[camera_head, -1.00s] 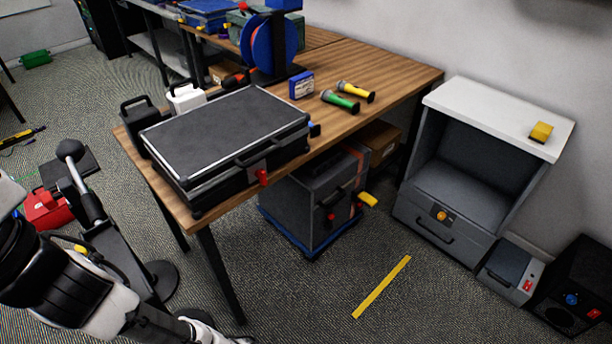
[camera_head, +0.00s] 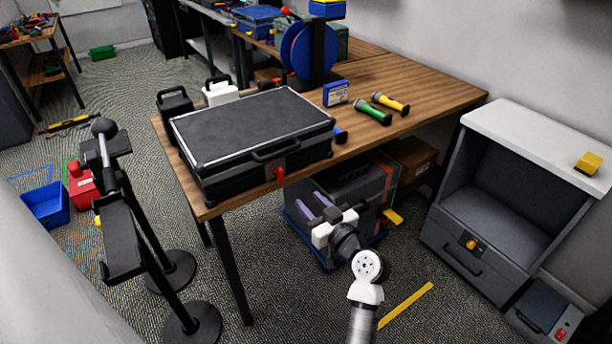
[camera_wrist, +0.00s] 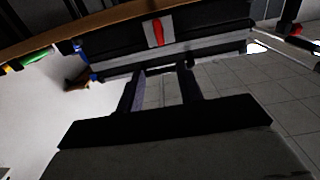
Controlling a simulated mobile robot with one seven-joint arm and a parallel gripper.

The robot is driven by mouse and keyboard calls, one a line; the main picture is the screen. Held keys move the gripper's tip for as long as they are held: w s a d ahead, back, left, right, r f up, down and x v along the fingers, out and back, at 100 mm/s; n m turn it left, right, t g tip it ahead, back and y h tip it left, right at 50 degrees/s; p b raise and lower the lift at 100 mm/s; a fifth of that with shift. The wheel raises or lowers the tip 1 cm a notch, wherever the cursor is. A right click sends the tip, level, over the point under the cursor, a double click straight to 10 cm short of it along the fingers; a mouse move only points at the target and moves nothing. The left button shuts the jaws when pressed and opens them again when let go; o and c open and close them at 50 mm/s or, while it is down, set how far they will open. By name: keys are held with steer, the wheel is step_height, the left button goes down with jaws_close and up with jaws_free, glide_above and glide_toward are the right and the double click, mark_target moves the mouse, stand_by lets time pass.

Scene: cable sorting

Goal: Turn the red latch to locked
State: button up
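A black case (camera_head: 245,128) with a grey-edged lid lies closed on the wooden table. Its red latch (camera_head: 280,173) is on the front face, at the table's front edge, and points roughly up and down. In the wrist view the red latch (camera_wrist: 158,31) is upright with a slight tilt on a pale plate, beyond the fingertips. My gripper (camera_head: 312,200) is in front of and below the table edge, to the right of the latch and apart from it. In the wrist view its two fingers (camera_wrist: 162,76) are spread with nothing between them.
A grey cabinet (camera_head: 370,185) stands under the table, partly behind my gripper. A black stand (camera_head: 125,240) is left of the table. Green (camera_head: 373,112) and yellow (camera_head: 391,104) torch-like items lie on the table. An open-fronted grey unit (camera_head: 505,220) stands at right.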

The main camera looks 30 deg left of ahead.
mark_target(282, 172)
steer(key=p+x, duration=0.4)
steer(key=x, duration=0.9)
steer(key=shift+w+a+r+p, duration=0.1)
steer(key=shift+a+p, duration=0.2)
steer(key=shift+a, duration=0.1)
jaws_close()
